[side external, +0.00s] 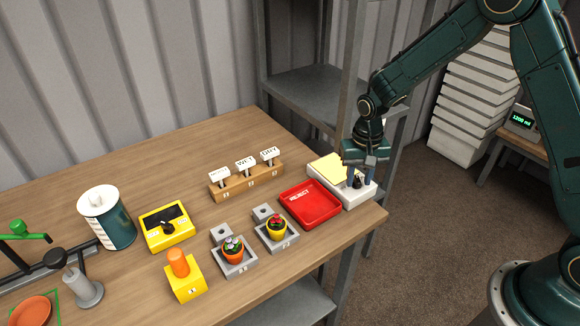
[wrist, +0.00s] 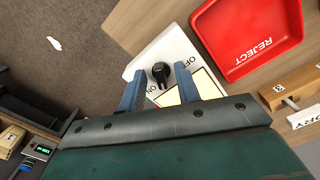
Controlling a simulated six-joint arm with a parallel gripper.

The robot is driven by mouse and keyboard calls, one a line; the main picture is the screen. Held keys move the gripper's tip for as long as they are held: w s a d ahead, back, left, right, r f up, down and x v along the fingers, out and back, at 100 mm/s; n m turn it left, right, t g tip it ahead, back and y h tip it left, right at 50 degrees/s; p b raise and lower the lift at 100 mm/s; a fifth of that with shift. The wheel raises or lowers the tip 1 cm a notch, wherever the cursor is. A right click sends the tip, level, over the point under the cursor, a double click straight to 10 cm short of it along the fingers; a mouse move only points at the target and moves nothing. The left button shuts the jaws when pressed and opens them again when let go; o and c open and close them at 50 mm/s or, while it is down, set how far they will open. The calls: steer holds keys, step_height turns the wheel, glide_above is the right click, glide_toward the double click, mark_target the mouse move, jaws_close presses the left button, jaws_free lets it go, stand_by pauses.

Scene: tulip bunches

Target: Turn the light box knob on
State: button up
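The light box (side external: 366,193) is a white slab with a pale yellow panel (side external: 327,168), at the right end of the table. In the wrist view its white face (wrist: 168,48) carries a black knob (wrist: 161,75) with ON and OFF printed near it. The knob's exact pointing direction is hard to tell. My gripper (side external: 358,178) is over the knob end of the box, pointing down. Its two blue fingers are open in the wrist view (wrist: 160,84), one on each side of the knob, with gaps visible. Part of the panel is hidden behind the fingers and palm.
A red REJECT tray (side external: 310,205) lies close beside the box. Labelled stamps stand in a wooden rack (side external: 247,183) behind. Potted plants in grey holders (side external: 233,256), a yellow device with a dial (side external: 167,228) and a dark green-and-white canister (side external: 107,218) stand farther left. A grey shelf post stands behind the box.

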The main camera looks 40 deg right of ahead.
mark_target(358, 180)
step_height(358, 180, up, 14)
steer(key=shift+f, duration=0.15)
stand_by(0.6)
steer(key=s+r+n+t, duration=0.3)
steer(key=s+r, duration=0.9)
steer(key=s+n+t, duration=0.2)
steer(key=s, duration=1.2)
steer(key=shift+r+n+t, duration=0.3)
steer(key=shift+r+n, duration=0.05)
steer(key=shift+n, duration=0.05)
